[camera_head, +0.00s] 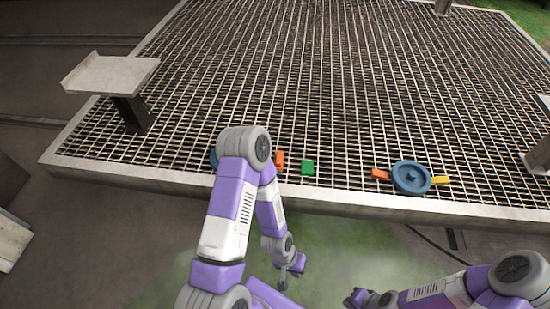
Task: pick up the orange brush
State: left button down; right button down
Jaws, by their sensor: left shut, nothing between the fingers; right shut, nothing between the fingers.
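Two small orange things lie on the metal grating near its front edge. One orange block (279,160) is just right of my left arm's elbow and partly hidden by it. The other orange piece (380,174) touches or lies close against the left side of a blue round lid-like thing (411,177). I cannot tell which is the brush. My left gripper (290,281) is shut and empty, below and in front of the grating edge. My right gripper (354,300) is shut and empty, low at the picture's bottom edge, also in front of the grating.
A green block (307,167) lies right of the orange block. A yellow piece (441,180) is at the lid's right. A blue thing (213,158) is mostly hidden behind my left arm. The grating (300,90) has a raised front rim. A grey stand (110,75) rises at left.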

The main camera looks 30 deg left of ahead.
aim_at(280, 156)
jog(key=u, duration=1)
jog(key=k, duration=0.2)
jog(key=u, duration=0.5)
jog(key=i, duration=1.2)
jog(key=z, duration=1)
jog(key=i, duration=0.25)
jog(key=z, duration=0.25)
